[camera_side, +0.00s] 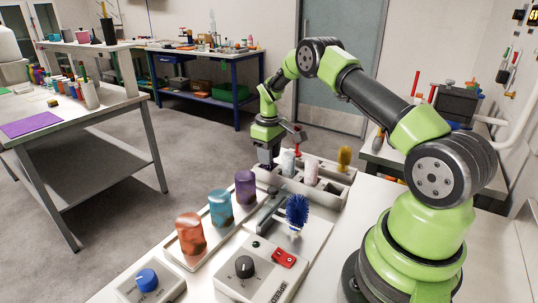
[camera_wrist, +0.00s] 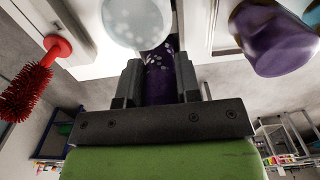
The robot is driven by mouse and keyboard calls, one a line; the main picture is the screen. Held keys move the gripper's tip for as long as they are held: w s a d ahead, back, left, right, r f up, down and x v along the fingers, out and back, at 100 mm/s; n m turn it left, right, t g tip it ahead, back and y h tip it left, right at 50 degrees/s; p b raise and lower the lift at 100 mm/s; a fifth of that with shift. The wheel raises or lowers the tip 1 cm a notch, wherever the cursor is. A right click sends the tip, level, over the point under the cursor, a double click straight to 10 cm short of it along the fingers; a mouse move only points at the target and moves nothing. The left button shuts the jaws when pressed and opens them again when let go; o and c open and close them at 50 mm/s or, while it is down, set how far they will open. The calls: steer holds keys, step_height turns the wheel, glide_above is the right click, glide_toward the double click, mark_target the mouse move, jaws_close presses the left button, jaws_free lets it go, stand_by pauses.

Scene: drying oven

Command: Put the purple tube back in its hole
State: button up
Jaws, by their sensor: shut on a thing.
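My gripper (camera_side: 267,152) is over the far left end of the grey rack (camera_side: 318,192). In the wrist view my gripper (camera_wrist: 158,82) is shut on a dark purple speckled tube (camera_wrist: 160,80), held between its two fingers. In the side view only a small dark part of this tube shows below the fingers. A white speckled tube (camera_side: 288,162) stands in the rack beside my gripper; it also shows in the wrist view (camera_wrist: 137,20), close to the held tube. I cannot tell whether the held tube is in its hole.
A pinkish tube (camera_side: 312,172), a red brush (camera_wrist: 28,85) and a yellow brush (camera_side: 344,158) are at the rack. Orange (camera_side: 190,234), blue (camera_side: 221,207) and purple (camera_side: 245,188) containers stand on a tray in front. A blue brush (camera_side: 297,211) stands near a control box (camera_side: 262,268).

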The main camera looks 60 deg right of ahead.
steer(key=shift+f, duration=0.2)
steer(key=shift+f, duration=0.15)
steer(key=o, duration=1)
steer(key=shift+c, duration=0.2)
